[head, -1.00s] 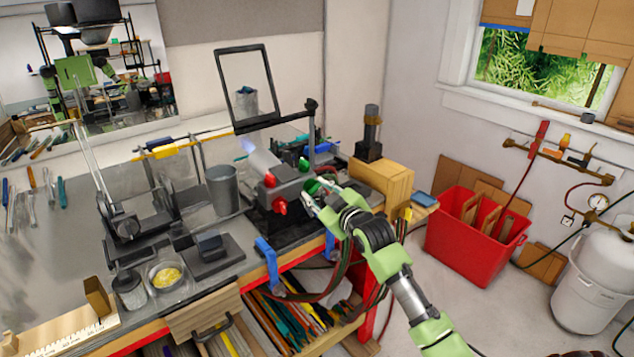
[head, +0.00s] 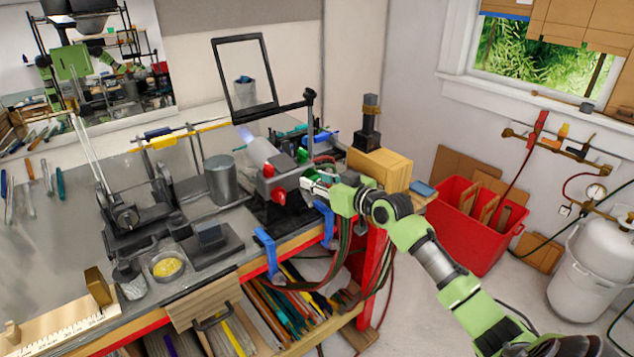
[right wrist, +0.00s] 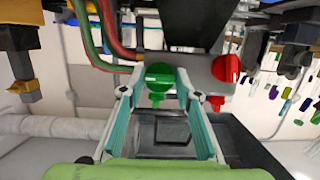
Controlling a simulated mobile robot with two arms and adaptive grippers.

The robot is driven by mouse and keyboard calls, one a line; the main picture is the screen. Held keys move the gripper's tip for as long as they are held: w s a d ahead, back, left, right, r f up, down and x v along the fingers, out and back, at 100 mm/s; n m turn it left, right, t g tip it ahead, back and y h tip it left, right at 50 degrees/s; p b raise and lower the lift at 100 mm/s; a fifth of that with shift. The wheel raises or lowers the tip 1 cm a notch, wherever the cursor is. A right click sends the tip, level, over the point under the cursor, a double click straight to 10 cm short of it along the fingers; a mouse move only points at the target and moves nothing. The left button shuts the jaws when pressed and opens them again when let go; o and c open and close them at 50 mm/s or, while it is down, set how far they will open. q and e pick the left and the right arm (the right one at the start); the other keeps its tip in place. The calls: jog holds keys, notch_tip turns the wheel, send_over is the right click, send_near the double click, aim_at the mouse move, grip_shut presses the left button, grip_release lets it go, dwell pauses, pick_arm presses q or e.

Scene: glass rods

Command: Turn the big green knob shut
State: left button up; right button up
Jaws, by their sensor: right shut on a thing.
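The big green knob (right wrist: 160,76) sits on the front of the grey torch body (right wrist: 195,72) in the right wrist view, with a tab pointing down. The two fingers of my right gripper (right wrist: 160,88) stand on either side of it and are shut on it. In the head view my right gripper (head: 312,185) reaches the torch from the right and largely hides the knob. A red knob (right wrist: 226,68) is beside the green one; it also shows in the head view (head: 279,196). A faint bluish glow shows at the torch's mouth. My left gripper is not in view.
Red and green hoses (right wrist: 105,35) run close to the gripper. A blue clamp (head: 267,252) grips the bench edge. A wooden block (head: 380,170) stands right of the torch.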

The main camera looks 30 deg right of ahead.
dwell(0.3)
jog(key=o, duration=1)
jog(key=shift+o, duration=0.2)
jog(key=v, duration=1.2)
jog(key=shift+f, duration=0.1)
